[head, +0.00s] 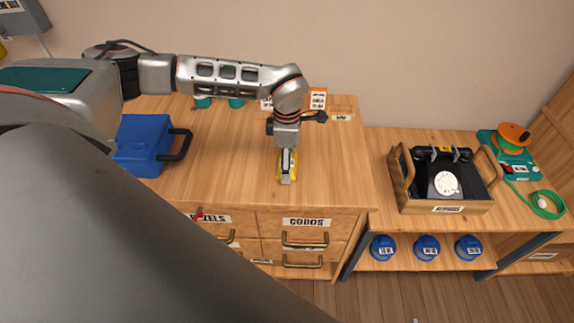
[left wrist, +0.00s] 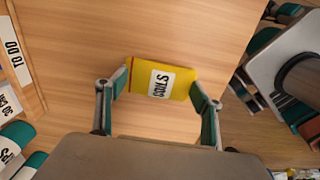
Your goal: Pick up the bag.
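The bag (left wrist: 140,75) is small and yellow with a white label reading COILS, lying on the wooden cabinet top. In the head view the bag (head: 280,168) is mostly hidden by my left gripper (head: 287,176), which points down over it. In the left wrist view the two teal-padded fingers of my left gripper (left wrist: 160,86) stand wide apart, one at each end of the bag. The gaps are small, and I cannot tell whether the fingers touch it. My right gripper is not in view.
A blue case (head: 140,145) stands on the cabinet top at the left. Teal-lidded jars (head: 236,103) and label cards (head: 318,97) stand along the back. A wooden tray (head: 446,208) with a white dial is on the lower bench at right. The cabinet top right of the gripper is clear.

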